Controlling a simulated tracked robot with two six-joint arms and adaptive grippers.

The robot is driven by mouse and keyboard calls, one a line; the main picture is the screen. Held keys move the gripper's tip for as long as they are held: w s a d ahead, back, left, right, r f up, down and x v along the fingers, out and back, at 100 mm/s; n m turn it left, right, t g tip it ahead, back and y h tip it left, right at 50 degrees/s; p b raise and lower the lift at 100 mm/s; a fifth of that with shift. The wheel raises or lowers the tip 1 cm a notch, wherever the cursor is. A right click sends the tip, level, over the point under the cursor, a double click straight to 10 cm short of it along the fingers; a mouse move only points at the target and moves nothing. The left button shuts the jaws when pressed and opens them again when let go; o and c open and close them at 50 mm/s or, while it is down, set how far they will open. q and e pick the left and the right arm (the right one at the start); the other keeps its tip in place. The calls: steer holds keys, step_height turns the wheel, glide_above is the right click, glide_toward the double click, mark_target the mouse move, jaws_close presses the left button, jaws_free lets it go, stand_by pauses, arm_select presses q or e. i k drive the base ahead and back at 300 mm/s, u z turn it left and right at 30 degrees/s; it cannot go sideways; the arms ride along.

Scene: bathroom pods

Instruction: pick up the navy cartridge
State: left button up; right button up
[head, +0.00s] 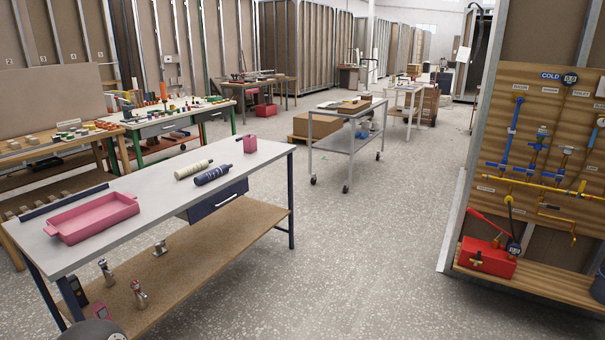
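The navy cartridge (212,175) lies on its side on the light grey top of the workbench (150,206), right of the bench's middle. It is dark blue with pale markings and a narrower end at the right. A cream cartridge (194,170) lies beside it on the far side, roughly parallel, with a small gap. Nothing covers the navy cartridge. Neither of my grippers shows in the head view.
A pink tray (66,232) stands at the bench's left, before a dark strip (64,202). A small pink holder (250,144) stands near the far right end. Metal fittings stand on the lower shelf (215,240). Floor (340,260) right of the bench is clear.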

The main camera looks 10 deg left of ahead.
mark_target(202, 179)
steer(key=u, duration=0.1)
steer(key=i, duration=1.5)
steer(key=u, duration=0.25)
steer(key=i, duration=1.55)
steer(key=u, duration=0.2)
